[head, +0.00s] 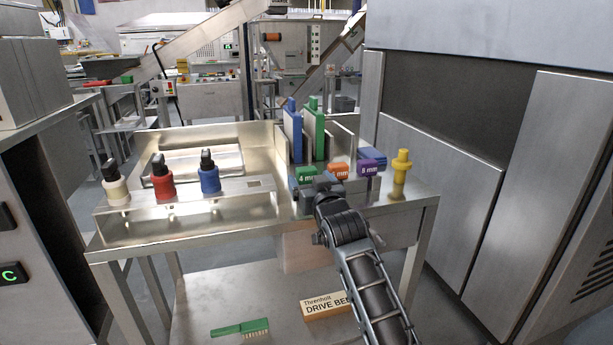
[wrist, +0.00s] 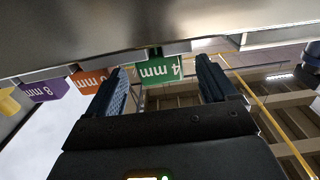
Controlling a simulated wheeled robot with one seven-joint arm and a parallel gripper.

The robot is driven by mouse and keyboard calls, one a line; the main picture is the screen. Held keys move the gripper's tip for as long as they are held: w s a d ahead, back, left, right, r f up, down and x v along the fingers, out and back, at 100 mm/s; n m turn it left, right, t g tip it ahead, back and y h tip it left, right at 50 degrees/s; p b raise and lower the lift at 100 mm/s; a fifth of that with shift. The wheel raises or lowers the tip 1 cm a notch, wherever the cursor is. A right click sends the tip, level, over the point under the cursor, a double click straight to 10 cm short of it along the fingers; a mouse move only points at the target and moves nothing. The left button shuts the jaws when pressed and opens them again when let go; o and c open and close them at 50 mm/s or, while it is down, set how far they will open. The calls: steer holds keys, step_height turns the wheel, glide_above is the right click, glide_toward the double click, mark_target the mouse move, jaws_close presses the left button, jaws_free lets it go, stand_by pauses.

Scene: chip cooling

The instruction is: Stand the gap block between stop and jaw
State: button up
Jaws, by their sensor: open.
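A green block marked 4 mm (head: 305,174), an orange block (head: 338,170) and a purple block marked 8 mm (head: 371,167) sit in a row at the bench's front right. The wrist view shows the same green block (wrist: 159,70), orange block (wrist: 88,80) and purple block (wrist: 43,90), with their labels upside down. My gripper (head: 312,187) is at the green block, its two blue-padded fingers (wrist: 163,70) apart on either side of it in the picture. Whether they touch it I cannot tell. I cannot clearly pick out the stop and jaw.
Upright blue (head: 293,133) and green (head: 315,133) plates stand behind the blocks, among metal walls. A yellow peg (head: 401,167) is at the right. White (head: 116,187), red (head: 163,181) and blue (head: 209,178) bottles stand left. A green brush (head: 240,329) lies on the lower shelf.

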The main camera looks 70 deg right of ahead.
steer(key=shift+w+d, duration=0.4)
steer(key=shift+d, duration=0.1)
steer(key=shift+c, duration=0.5)
steer(key=c, duration=1)
